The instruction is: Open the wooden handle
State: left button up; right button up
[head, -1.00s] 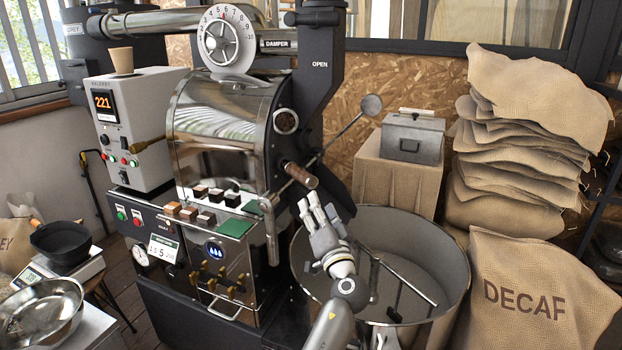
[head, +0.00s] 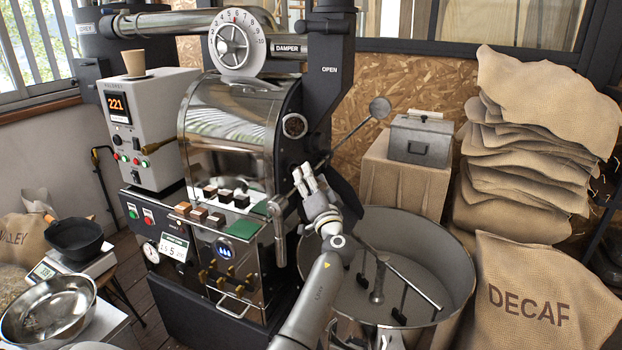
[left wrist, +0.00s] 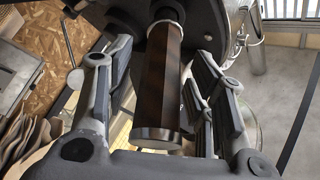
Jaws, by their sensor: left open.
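The dark brown wooden handle (left wrist: 160,80) with a metal end cap sticks out from the roaster front (head: 288,120). In the left wrist view it lies lengthwise between the fingers of my left gripper (left wrist: 162,65). The two fingers stand apart on either side of it, with a visible gap on each side. In the head view my left gripper (head: 306,181) is in front of the roaster drum face, and it covers the handle there. My right gripper does not show in these views.
The round cooling tray (head: 452,290) with its stirring arms is below and right of my left gripper. A metal rod with a round knob (head: 379,107) slants above it. A grey box (head: 418,138) and burlap sacks (head: 540,110) stand at right.

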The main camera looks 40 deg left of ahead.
aim_at(325, 185)
pick_arm(q)
jog(key=shift+c, duration=0.3)
grip_shut()
jog(key=shift+d, duration=0.15)
jog(key=d+b, duration=0.1)
jog(key=d, duration=0.1)
jog(key=s+d+b, duration=0.1)
jog(key=d, duration=0.1)
jog(key=s+d+b, duration=0.1)
jog(key=d, duration=0.2)
jog(key=shift+d+f, duration=0.1)
jog(key=shift+d, duration=0.3)
jog(key=shift+o, duration=0.3)
grip_release()
